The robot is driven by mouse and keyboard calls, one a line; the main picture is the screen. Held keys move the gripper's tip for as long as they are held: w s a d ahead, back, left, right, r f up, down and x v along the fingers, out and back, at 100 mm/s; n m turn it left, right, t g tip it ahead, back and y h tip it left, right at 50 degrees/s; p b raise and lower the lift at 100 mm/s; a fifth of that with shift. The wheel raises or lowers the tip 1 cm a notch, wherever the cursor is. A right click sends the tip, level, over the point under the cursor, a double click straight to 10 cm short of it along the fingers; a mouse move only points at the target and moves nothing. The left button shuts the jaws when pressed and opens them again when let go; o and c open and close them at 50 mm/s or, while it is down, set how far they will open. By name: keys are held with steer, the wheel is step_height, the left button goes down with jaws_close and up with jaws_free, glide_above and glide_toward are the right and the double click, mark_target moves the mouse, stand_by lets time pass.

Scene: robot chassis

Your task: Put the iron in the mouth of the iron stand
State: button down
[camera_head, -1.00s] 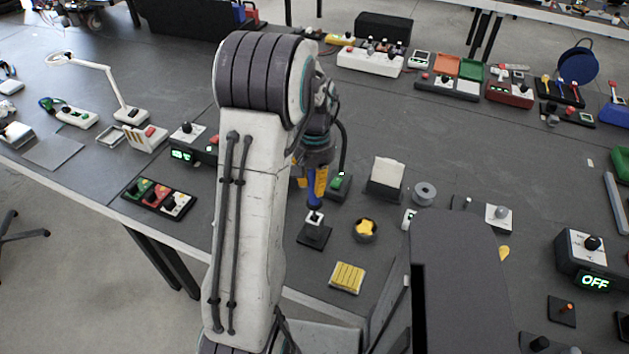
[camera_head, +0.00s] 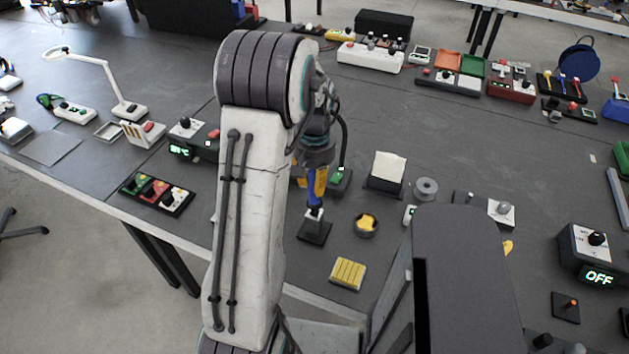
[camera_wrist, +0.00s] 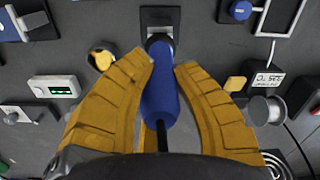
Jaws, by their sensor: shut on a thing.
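The iron has a blue handle and shows in the wrist view (camera_wrist: 160,95), with a dark cord at its near end. It also shows in the head view (camera_head: 314,201), upright or nearly so. My gripper (camera_wrist: 163,68) has its yellow fingers on both sides of the handle and is shut on it. The iron stand is a small block on a dark square base (camera_head: 314,234), directly below the iron; it also shows at the top of the wrist view (camera_wrist: 158,17). The iron's front end overlaps the stand. I cannot tell whether it is inside the mouth.
A round tin with a yellow pad (camera_head: 367,224) and a yellow ribbed block (camera_head: 348,273) lie right of the stand. A solder spool (camera_head: 426,188) and a holder with white paper (camera_head: 386,172) stand behind. A box reading OFF (camera_head: 587,256) is at far right.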

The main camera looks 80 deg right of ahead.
steer(key=shift+f+b, duration=1.5)
steer(key=shift+f, duration=0.35)
steer(key=c, duration=1)
jaws_free()
steer(key=shift+c, duration=0.2)
steer(key=shift+r, duration=0.15)
step_height(320, 180, up, 12)
steer(key=shift+f, duration=0.1)
step_height(320, 180, up, 10)
steer(key=p, duration=0.9)
steer(key=shift+d, duration=0.15)
